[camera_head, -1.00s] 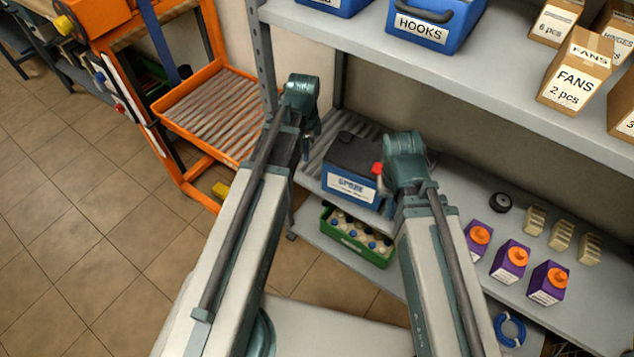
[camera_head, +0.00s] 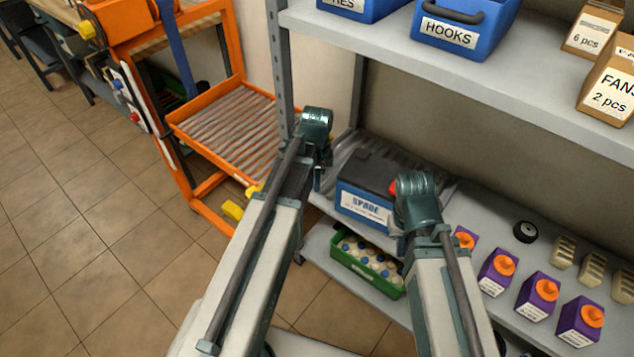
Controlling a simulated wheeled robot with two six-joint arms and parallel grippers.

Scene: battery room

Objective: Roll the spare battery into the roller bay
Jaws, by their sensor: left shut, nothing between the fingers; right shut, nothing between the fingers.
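The spare battery (camera_head: 362,202) is a blue box with a dark top, a red terminal and a "SPARE" label. It sits on grey rollers on the middle shelf (camera_head: 483,220). The roller bay (camera_head: 228,135) is an orange frame with a bed of grey rollers, left of the shelf and empty. My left gripper (camera_head: 322,178) is at the left of the battery, near the shelf post, its fingers mostly hidden behind its wrist. My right gripper (camera_head: 402,235) is at the battery's right front corner, its fingers also mostly hidden. I cannot tell whether either touches the battery.
A grey shelf post (camera_head: 279,75) stands between the bay and the shelf. A green crate of bottles (camera_head: 365,262) is below the battery. The upper shelf holds a blue HOOKS bin (camera_head: 462,30). Tiled floor at left is clear.

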